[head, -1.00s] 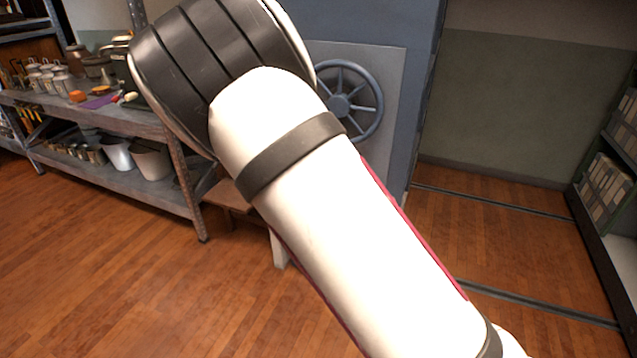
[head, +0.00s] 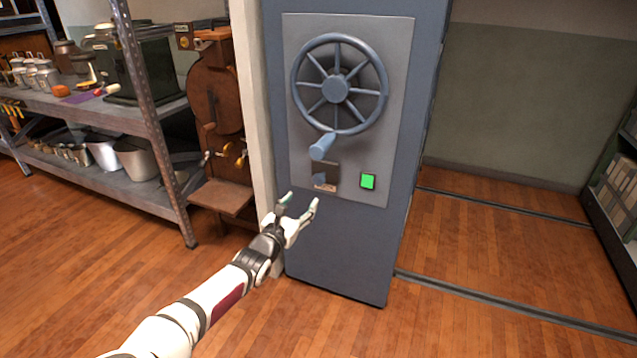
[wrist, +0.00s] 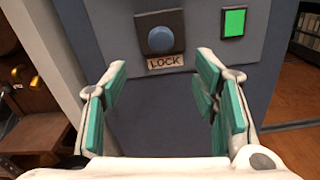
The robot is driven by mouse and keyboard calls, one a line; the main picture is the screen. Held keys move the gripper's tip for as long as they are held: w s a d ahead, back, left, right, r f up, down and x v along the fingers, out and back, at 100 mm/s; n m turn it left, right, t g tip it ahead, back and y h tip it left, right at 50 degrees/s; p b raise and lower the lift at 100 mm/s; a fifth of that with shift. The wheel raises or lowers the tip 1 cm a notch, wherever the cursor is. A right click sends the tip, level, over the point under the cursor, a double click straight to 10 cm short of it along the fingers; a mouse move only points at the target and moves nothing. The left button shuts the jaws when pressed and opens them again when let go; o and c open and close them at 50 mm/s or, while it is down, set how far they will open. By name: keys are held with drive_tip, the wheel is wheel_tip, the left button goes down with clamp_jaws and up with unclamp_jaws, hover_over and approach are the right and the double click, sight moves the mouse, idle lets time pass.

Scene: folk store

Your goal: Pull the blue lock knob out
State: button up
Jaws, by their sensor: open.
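The blue lock knob (wrist: 160,40) is a round blue button-like knob on a dark square plate, with a LOCK label (wrist: 164,62) under it. In the head view the knob (head: 319,179) is small, low on the grey panel (head: 300,100) of a blue cabinet. My gripper (head: 300,202) is open and empty in front of the cabinet, below and left of the knob in the picture. In the wrist view its teal-padded fingers (wrist: 162,80) are spread, with the knob ahead, above and between their tips. They appear apart from it.
A spoked blue wheel (head: 338,88) with a protruding handle (head: 321,147) is above the knob. A green square (head: 368,181) is to its right. A brown machine (head: 215,100) and metal shelving (head: 150,120) stand at left. Floor at right is clear, with rails.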

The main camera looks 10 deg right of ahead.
sight(317, 182)
drive_tip(key=b+x, duration=0.4)
drive_tip(key=x, duration=0.8)
drive_tip(key=shift+w+d+f, duration=0.1)
drive_tip(key=shift+w+d, duration=0.35)
drive_tip(key=shift+w, duration=0.1)
